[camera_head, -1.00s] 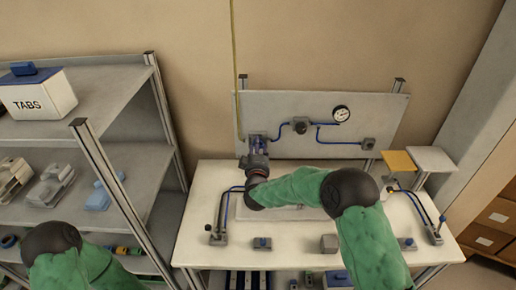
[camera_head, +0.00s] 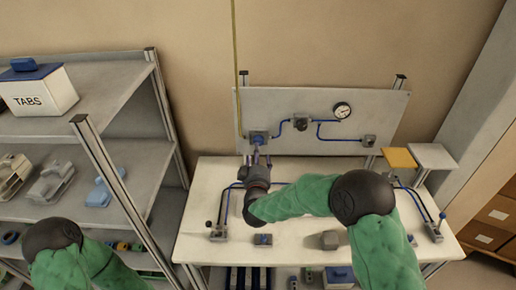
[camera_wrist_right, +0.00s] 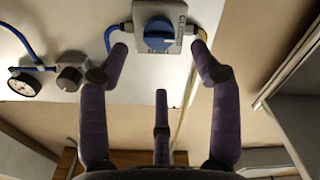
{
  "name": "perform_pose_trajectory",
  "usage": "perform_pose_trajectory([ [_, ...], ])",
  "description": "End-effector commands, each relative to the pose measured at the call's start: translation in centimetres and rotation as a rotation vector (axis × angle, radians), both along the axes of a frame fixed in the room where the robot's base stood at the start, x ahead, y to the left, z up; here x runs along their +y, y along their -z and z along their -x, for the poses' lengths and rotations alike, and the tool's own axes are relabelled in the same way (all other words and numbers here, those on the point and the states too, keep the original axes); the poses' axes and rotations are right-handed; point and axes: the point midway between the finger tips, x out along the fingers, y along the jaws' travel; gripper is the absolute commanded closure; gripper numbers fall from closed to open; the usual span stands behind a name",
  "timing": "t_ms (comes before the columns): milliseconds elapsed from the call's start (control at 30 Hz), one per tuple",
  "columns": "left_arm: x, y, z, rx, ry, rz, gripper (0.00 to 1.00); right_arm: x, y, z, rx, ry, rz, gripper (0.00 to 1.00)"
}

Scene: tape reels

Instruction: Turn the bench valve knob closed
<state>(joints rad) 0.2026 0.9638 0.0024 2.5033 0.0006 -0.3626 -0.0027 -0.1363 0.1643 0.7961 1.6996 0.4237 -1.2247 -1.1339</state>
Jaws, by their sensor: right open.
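The valve knob is blue and round, on a grey square plate at the left of the upright panel. It shows in the head view (camera_head: 257,137) and close up in the right wrist view (camera_wrist_right: 158,34), its grip bar roughly level in that picture. My right gripper (camera_head: 258,158) is just in front of and below the knob, apart from it. In the right wrist view, its purple fingers (camera_wrist_right: 160,48) are spread open and empty, with the knob beyond the gap between the two outer tips. My left arm shows at bottom left; its gripper is out of view.
The panel (camera_head: 380,105) also carries a gauge (camera_head: 342,110), a dark knob (camera_head: 300,124) and blue tubing. The white bench (camera_head: 300,250) below holds small fittings and upright posts. A grey shelf (camera_head: 150,180) with a TABS box (camera_head: 38,93) stands at left.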

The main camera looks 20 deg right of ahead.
Motion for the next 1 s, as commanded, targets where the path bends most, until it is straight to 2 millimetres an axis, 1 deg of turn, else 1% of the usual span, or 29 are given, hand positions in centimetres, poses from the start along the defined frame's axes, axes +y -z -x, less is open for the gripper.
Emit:
perform_pose_trajectory([
  [33,0.0,0.0,0.0,0.000,0.000,0.000,1.00,0.4,-0.1,1.0,0.000,-0.003,0.000,0.36],
  [100,0.0,0.0,0.0,0.000,0.000,0.000,1.00,0.7,0.0,2.1,-0.001,-0.002,0.000,0.36],
  [200,0.0,0.0,0.0,0.000,0.000,0.000,1.00,1.1,-0.1,3.5,-0.001,-0.002,-0.001,0.36],
  [333,0.0,0.0,0.0,0.000,0.000,0.000,1.00,1.4,-0.1,4.5,-0.002,-0.001,0.000,0.36],
  [500,0.0,0.0,0.0,0.000,0.000,0.000,1.00,1.5,-0.1,5.0,-0.003,-0.001,0.001,0.36],
  [1000,0.0,0.0,0.0,0.000,0.000,0.000,1.00,1.5,0.0,5.0,-0.002,0.000,0.001,0.36],
])
